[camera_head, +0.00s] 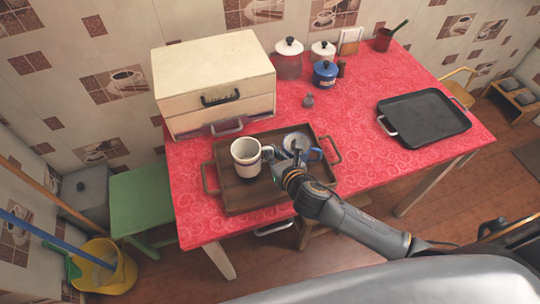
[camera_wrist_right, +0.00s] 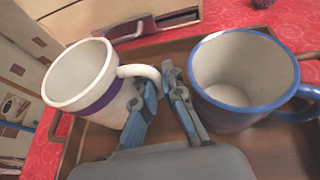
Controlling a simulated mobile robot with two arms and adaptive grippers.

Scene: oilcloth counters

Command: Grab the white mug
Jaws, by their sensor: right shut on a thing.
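The white mug (camera_head: 243,160) has a dark purple band and is over the left part of a brown wooden tray (camera_head: 272,200). In the right wrist view the white mug (camera_wrist_right: 75,72) leans to the left, and its handle reaches between the fingers. My right gripper (camera_head: 284,160) is shut on that handle, at the mug's right side. The fingers of the right gripper (camera_wrist_right: 166,78) hide part of the handle. I cannot tell whether the mug's base touches the tray. My left gripper is not in view.
A cream drawer box (camera_head: 215,80) stands behind the tray. A black tray (camera_head: 425,115) lies at the right. The red tabletop (camera_head: 365,155) between the trays is clear.

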